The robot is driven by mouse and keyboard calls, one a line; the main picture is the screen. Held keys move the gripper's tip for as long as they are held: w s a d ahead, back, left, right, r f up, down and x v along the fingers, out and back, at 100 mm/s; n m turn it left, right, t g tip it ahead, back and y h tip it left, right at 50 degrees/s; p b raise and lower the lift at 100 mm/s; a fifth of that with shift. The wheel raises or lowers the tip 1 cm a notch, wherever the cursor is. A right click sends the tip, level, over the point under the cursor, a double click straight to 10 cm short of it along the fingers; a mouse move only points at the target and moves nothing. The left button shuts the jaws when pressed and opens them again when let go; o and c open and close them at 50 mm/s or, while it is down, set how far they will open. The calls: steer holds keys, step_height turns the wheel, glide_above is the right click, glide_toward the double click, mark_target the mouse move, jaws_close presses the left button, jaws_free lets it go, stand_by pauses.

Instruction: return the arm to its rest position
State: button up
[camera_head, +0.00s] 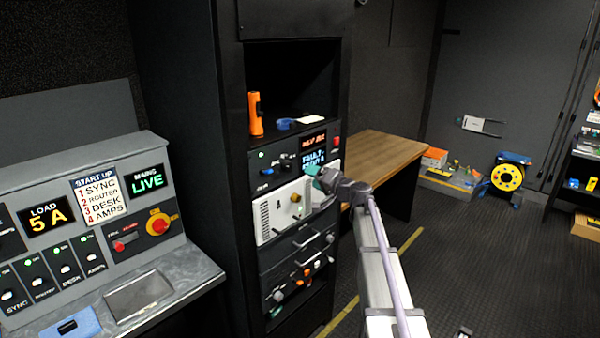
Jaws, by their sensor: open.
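My arm rises from the lower right of the head camera view, and its end reaches the front of the equipment rack. My gripper (315,174) is at the right side of the rack's white-fronted unit (272,217), just below a panel with lit displays (313,150). The gripper is small in the picture and its fingers are partly hidden by the wrist. It is open, and I see nothing held in it. I cannot tell whether it touches the rack.
An orange flashlight (255,114) and a blue roll (284,124) stand on the rack's open shelf. A control console (95,215) is at the left. A wooden desk (385,150) is behind my arm. A yellow cable reel (507,177) stands farther back; open floor lies at right.

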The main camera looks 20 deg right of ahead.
steer(key=s+a+f+n+g+h, duration=0.2)
steer(key=s+a+f+g, duration=0.3)
steer(key=s, duration=0.7)
steer(key=s+a+f+n+g+h, duration=0.2)
steer(key=s+a+f+g+h, duration=0.2)
steer(key=s, duration=0.9)
steer(key=s+a+f+n+g+h, duration=0.2)
steer(key=s+a+f+g, duration=0.4)
steer(key=s, duration=0.7)
step_height(320, 180, down, 3)
steer(key=shift+a+r+g+h+b, duration=0.1)
steer(key=shift+a+g+h+b, duration=0.25)
steer(key=shift+a, duration=0.25)
